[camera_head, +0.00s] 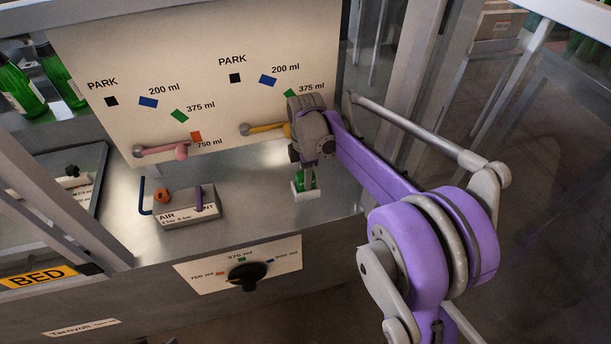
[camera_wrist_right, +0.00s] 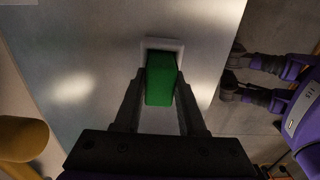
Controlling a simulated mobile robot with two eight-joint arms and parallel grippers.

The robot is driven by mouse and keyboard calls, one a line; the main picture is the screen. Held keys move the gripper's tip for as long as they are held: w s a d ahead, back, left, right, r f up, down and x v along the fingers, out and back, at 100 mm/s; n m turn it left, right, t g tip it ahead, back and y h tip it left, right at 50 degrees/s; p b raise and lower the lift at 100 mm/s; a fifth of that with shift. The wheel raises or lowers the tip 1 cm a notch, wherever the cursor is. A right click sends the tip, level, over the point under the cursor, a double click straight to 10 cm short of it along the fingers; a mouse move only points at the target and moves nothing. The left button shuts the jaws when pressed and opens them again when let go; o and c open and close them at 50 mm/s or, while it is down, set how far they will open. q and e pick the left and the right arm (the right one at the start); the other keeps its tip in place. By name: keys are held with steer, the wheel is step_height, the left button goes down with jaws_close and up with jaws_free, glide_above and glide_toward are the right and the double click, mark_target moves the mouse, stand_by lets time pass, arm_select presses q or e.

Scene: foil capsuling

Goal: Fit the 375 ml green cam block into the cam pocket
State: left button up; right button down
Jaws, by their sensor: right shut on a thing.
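The green cam block (camera_head: 308,181) is low under my right gripper (camera_head: 307,168), just above or at the white-rimmed cam pocket (camera_head: 300,193) on the metal bench. In the right wrist view the green block (camera_wrist_right: 160,85) is between the two dark fingers of my right gripper (camera_wrist_right: 160,92), which is shut on it. The pocket's pale rim (camera_wrist_right: 163,43) shows beyond the block's far end. The block covers the pocket's middle, so I cannot tell whether its lower end is inside. My left gripper is not seen.
Behind stands a pale panel (camera_head: 200,60) with size marks, a pink-knobbed lever (camera_head: 165,150) and a yellow-handled lever (camera_head: 262,129). An air vent box (camera_head: 187,207) sits left of the pocket. A black dial (camera_head: 246,276) is on the bench front. Bare bench lies between box and pocket.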

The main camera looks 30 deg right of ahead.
steer(key=shift+c, duration=2.4)
jaws_free()
steer(key=shift+f, duration=0.1)
steer(key=shift+r, duration=0.2)
step_height(320, 180, up, 12)
steer(key=p, duration=0.1)
steer(key=s+a+f+m+t, duration=0.1)
steer(key=s+a+f+m, duration=0.2)
steer(key=s, duration=0.4)
steer(key=s+a+f+m+t, duration=0.2)
steer(key=s+a+f+m, duration=0.2)
steer(key=s+m, duration=0.3)
steer(key=s+a+f+m+t, duration=0.2)
steer(key=s+f+m, duration=0.3)
steer(key=s, duration=0.3)
steer(key=shift+s+a+f, duration=0.2)
steer(key=shift+s+a, duration=0.2)
steer(key=shift+a, duration=0.3)
